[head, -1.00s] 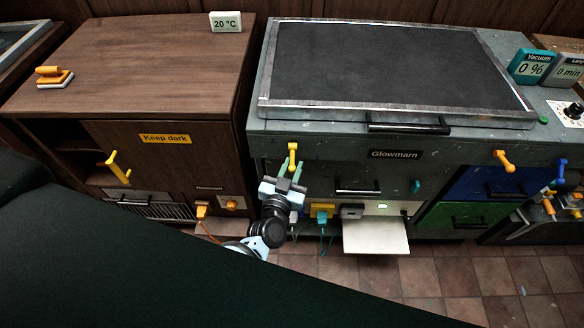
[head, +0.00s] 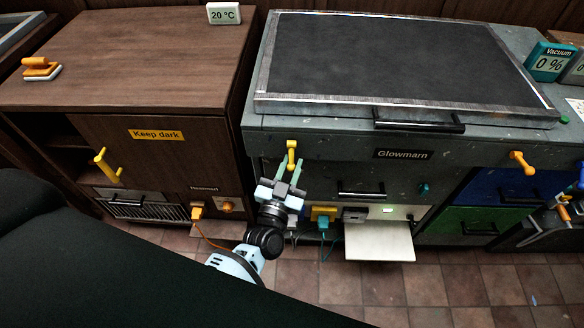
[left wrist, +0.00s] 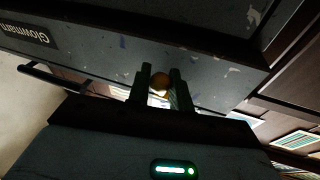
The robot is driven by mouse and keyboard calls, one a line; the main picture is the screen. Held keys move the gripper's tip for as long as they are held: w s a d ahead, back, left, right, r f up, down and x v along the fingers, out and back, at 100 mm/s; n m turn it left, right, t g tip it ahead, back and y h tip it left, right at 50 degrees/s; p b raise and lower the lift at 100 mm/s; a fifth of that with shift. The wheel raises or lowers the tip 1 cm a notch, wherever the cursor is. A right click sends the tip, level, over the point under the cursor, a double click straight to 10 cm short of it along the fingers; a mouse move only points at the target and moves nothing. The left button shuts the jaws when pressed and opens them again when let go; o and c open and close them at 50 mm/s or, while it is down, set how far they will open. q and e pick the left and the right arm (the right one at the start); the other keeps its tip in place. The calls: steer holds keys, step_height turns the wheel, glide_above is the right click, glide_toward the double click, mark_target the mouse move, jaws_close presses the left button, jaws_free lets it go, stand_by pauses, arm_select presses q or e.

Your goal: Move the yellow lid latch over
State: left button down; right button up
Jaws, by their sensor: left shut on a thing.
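The left yellow latch (head: 291,153) hangs nearly straight down on the front of the grey Glowmarn unit, below the dark lid (head: 395,58). The lid lies flat and closed on top. My left gripper (head: 288,169) is at the latch's lower end, its two fingers on either side of it, and is shut on it. In the left wrist view the latch's round yellow end (left wrist: 161,83) shows between the fingers. A second yellow latch (head: 522,162) sits on the unit's right front, slanting down to the right. My right gripper is not in view.
A pale shelf (head: 380,241) juts out low on the unit's front. Teal and yellow plugs (head: 323,222) with cables are beside my left wrist. A brown cabinet (head: 150,150) with a yellow handle (head: 106,165) stands to the left. Tiled floor lies in front.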

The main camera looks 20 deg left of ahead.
arm_select(q)
steer(key=c, duration=1.3)
jaws_free()
steer(key=shift+c, duration=0.2)
steer(key=shift+o, duration=0.2)
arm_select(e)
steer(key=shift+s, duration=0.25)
arm_select(q)
steer(key=shift+s+f, duration=0.1)
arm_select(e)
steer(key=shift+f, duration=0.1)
arm_select(q)
steer(key=s+f, duration=0.1)
steer(key=s, duration=0.6)
steer(key=shift+s+f, duration=0.15)
steer(key=shift+s, duration=0.1)
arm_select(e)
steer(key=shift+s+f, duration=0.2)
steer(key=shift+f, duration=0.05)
arm_select(q)
steer(key=shift+s, duration=0.1)
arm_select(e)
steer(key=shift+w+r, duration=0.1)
